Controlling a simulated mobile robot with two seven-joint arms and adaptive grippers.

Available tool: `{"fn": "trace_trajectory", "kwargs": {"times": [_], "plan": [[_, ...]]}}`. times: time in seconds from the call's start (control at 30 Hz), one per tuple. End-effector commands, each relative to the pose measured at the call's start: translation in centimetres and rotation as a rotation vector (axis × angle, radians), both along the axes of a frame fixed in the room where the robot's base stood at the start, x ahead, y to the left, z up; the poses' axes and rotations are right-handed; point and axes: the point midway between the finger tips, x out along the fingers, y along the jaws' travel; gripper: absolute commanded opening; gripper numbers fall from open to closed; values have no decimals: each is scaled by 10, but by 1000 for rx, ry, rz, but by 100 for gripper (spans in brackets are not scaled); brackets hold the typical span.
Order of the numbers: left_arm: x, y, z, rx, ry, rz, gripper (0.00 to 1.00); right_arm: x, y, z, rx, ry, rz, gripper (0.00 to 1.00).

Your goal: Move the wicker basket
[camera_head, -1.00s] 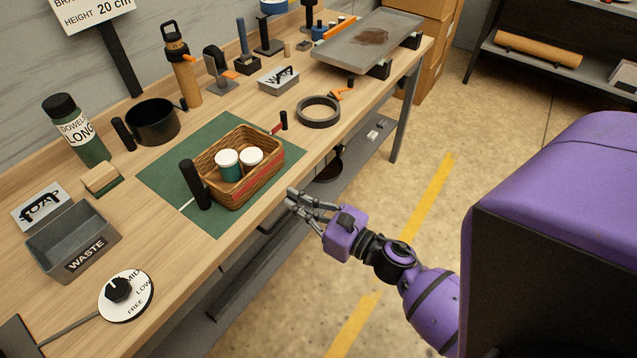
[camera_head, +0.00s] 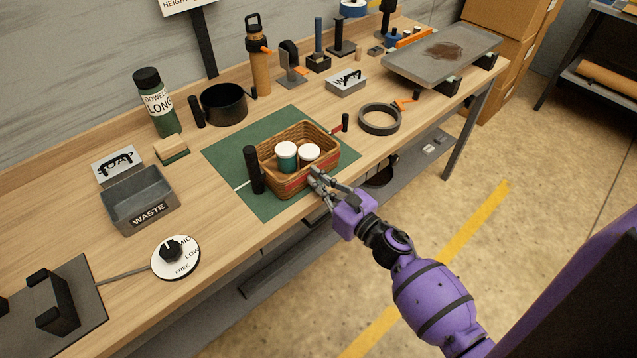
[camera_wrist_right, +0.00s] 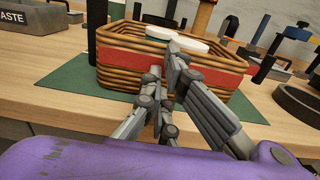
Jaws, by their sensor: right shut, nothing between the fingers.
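The wicker basket (camera_head: 325,150) stands on a green mat (camera_head: 228,155) near the table's front edge. It has a red band and holds two white-lidded jars, one of them teal (camera_head: 287,157). A black upright handle (camera_head: 255,170) stands at its left end, and another black grip is at its right end. My right gripper (camera_head: 315,178) is shut and empty, at the basket's front side. In the right wrist view the gripper (camera_wrist_right: 165,75) is in front of the basket's red band (camera_wrist_right: 120,52); I cannot tell whether they touch. My left gripper is not in view.
A dark ring (camera_head: 379,119) and a grey tray (camera_head: 410,66) are to the right. Bare tabletop lies before the mat.

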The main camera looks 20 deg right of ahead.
Motion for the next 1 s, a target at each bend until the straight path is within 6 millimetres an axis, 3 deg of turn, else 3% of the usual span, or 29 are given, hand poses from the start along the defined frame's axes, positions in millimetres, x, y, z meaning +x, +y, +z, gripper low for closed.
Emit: {"fn": "trace_trajectory", "kwargs": {"times": [0.23, 0.4, 1.0], "plan": [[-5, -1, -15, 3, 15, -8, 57, 46, 18, -4, -1, 1, 4, 0], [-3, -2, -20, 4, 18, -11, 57, 66, 25, -2, -1, 1, 2, 0], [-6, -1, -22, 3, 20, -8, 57, 68, 19, -1, -1, 1, 2, 0]]}}
